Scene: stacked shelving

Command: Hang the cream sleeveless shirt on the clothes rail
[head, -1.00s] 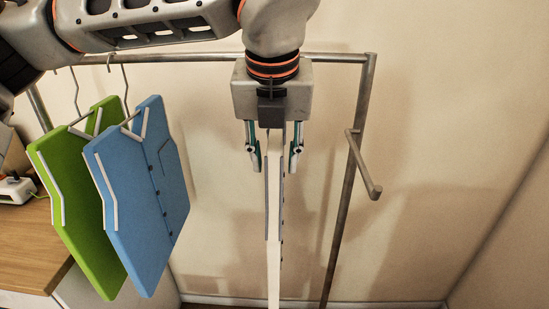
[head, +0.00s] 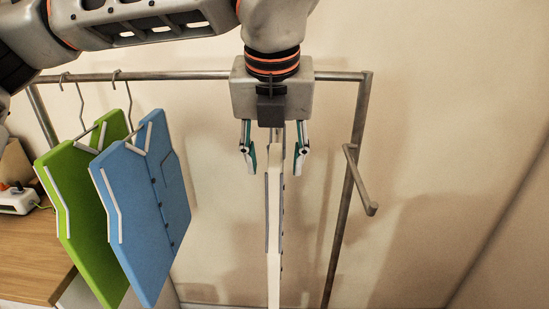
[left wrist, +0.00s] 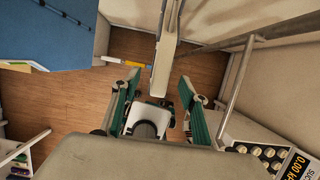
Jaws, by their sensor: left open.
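The cream sleeveless shirt (head: 273,235) hangs upright and edge-on below my left gripper (head: 274,163) in the head view. The gripper is open, one finger on each side of the shirt's top, with gaps on both sides. In the left wrist view the cream shirt (left wrist: 163,65) extends away beyond the spread fingers (left wrist: 160,88). The clothes rail (head: 205,74) runs across behind the gripper. The gripper body hides the top of the hanger, so I cannot see how it meets the rail. My right gripper is not in view.
A blue shirt (head: 150,210) and a green shirt (head: 82,215) hang on the rail to the left. A short side arm (head: 361,183) sticks out from the right post (head: 346,210). A wooden surface (head: 35,255) is at the far left. The wall side to the right is clear.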

